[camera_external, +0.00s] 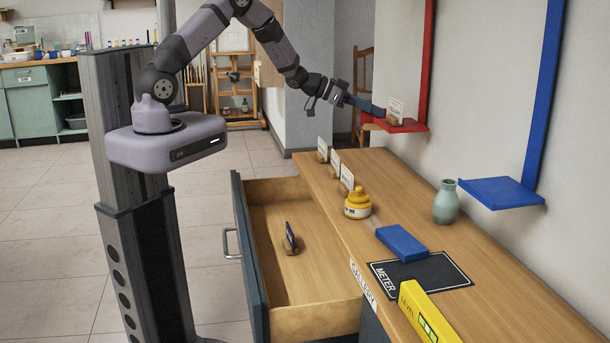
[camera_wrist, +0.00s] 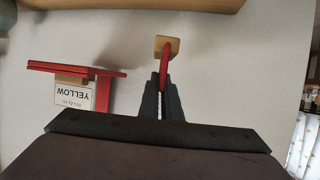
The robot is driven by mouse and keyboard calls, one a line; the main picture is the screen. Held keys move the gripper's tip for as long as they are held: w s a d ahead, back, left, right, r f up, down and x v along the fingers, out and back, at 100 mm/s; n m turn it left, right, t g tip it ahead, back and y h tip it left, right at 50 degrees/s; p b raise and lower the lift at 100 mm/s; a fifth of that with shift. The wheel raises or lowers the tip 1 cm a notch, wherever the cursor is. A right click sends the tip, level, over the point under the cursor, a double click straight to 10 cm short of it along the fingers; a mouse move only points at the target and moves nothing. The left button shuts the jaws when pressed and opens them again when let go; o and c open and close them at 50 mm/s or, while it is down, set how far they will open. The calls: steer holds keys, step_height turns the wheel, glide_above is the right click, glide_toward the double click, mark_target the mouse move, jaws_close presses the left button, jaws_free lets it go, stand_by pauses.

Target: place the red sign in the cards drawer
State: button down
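The red sign (camera_wrist: 165,62) is edge-on between the fingertips of my gripper (camera_wrist: 160,88) in the wrist view. The gripper is shut on its red panel, with its wooden base (camera_wrist: 167,44) beyond the tips. In the external view my gripper (camera_external: 369,106) is up beside the red shelf (camera_external: 412,126), and the sign is hard to tell apart from the shelf there. The cards drawer (camera_external: 318,323) stands open below, left of the counter. One dark sign with a wooden base (camera_external: 291,239) stands inside it, with bare floor around.
A card reading YELLOW (camera_wrist: 75,95) stands on the red shelf. Several small signs, including one (camera_external: 347,177), line the counter's left edge. A yellow pot (camera_external: 357,205), blue block (camera_external: 402,243), green vase (camera_external: 446,203), and yellow level (camera_external: 428,314) are on the counter. A blue shelf (camera_external: 500,193) juts out right.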

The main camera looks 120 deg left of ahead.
steer(key=shift+r, duration=0.15)
steer(key=shift+d+r, duration=0.2)
steer(key=shift+r, duration=0.05)
steer(key=s+d+r+m+t+h+p, duration=0.15)
steer(key=d+r+m+h+p, duration=0.35)
steer(key=d, duration=0.5)
steer(key=w+d+f+m+h+b, duration=0.1)
steer(key=w+d+f+m+h, duration=0.15)
steer(key=d, duration=0.45)
steer(key=w+d+f+m+h+b, duration=0.2)
steer(key=w+d+f+h, duration=0.15)
steer(key=d, duration=0.25)
steer(key=s+d+f+m+g+h, duration=0.1)
steer(key=d+f+m+g+h, duration=0.1)
steer(key=d, duration=1.3)
steer(key=d+f+m+g+h+b, duration=0.1)
steer(key=d+f+m+h, duration=0.4)
steer(key=d, duration=0.9)
step_height(320, 180, down, 2)
steer(key=shift+s+d+f+g, duration=0.15)
steer(key=shift+s+d+g, duration=0.25)
steer(key=shift+g, duration=0.35)
steer(key=shift+b, duration=0.3)
